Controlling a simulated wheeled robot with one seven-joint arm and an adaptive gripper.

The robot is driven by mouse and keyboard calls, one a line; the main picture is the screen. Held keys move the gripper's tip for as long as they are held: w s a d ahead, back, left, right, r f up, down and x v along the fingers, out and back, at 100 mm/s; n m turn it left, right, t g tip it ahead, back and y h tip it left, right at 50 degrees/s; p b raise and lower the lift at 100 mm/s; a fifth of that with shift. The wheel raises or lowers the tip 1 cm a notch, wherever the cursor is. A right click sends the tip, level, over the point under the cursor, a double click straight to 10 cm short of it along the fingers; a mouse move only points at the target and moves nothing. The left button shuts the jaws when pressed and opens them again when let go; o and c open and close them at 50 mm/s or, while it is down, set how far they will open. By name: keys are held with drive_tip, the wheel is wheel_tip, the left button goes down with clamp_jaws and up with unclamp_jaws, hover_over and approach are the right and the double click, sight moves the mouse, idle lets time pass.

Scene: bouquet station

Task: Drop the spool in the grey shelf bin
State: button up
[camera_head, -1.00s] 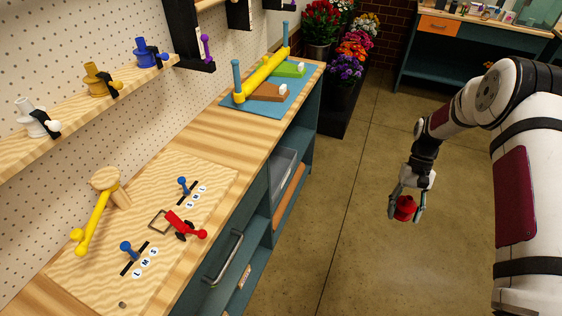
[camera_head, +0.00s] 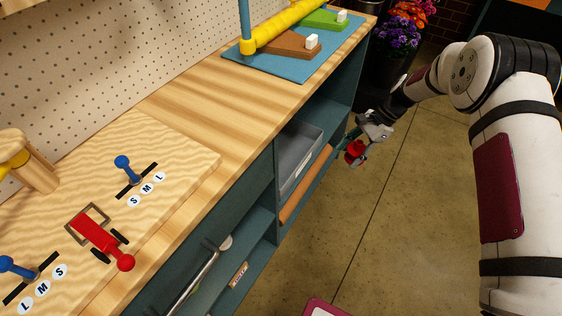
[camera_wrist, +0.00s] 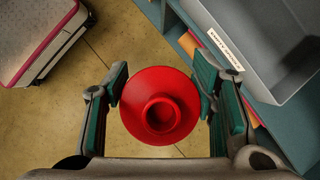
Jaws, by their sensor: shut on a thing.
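The red spool (camera_wrist: 160,106) is between the fingers of my gripper (camera_wrist: 162,100), which is shut on it, in the wrist view. In the head view the spool (camera_head: 355,152) hangs in my gripper (camera_head: 356,146) over the floor, just right of the bench's shelf front. The grey shelf bin (camera_head: 302,147) sits on a shelf in the teal bench, left of the gripper. In the wrist view the bin (camera_wrist: 262,80) is at the upper right, with a white label on its front and an empty-looking inside. The spool is apart from the bin.
The wooden bench top (camera_head: 215,95) overhangs the shelves. My base shows below; open floor (camera_head: 400,220) lies to the right.

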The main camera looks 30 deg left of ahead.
drive_tip(key=a+f+m+t+y+b, duration=0.1)
drive_tip(key=a+f+m+t+b, duration=0.15)
drive_tip(key=a+f+b, duration=0.5)
drive_tip(key=a+f+m+t+b, duration=0.15)
drive_tip(key=a+m+b, duration=0.3)
drive_tip(key=a, duration=0.55)
drive_tip(key=a+f+m+t+y+b, duration=0.1)
drive_tip(key=a+f+m+b, duration=0.2)
drive_tip(key=a+f+b, duration=0.35)
drive_tip(key=f+b, duration=0.1)
drive_tip(key=f, duration=0.1)
drive_tip(key=a+f+b, duration=0.1)
drive_tip(key=f, duration=0.2)
drive_tip(key=a+f+b, duration=0.1)
drive_tip(key=f+b, duration=0.1)
drive_tip(key=f, duration=0.1)
drive_tip(key=shift+s+a, duration=0.1)
drive_tip(key=shift+a, duration=0.05)
drive_tip(key=shift+f, duration=0.1)
drive_tip(key=o, duration=1.1)
drive_tip(key=shift+o, duration=0.9)
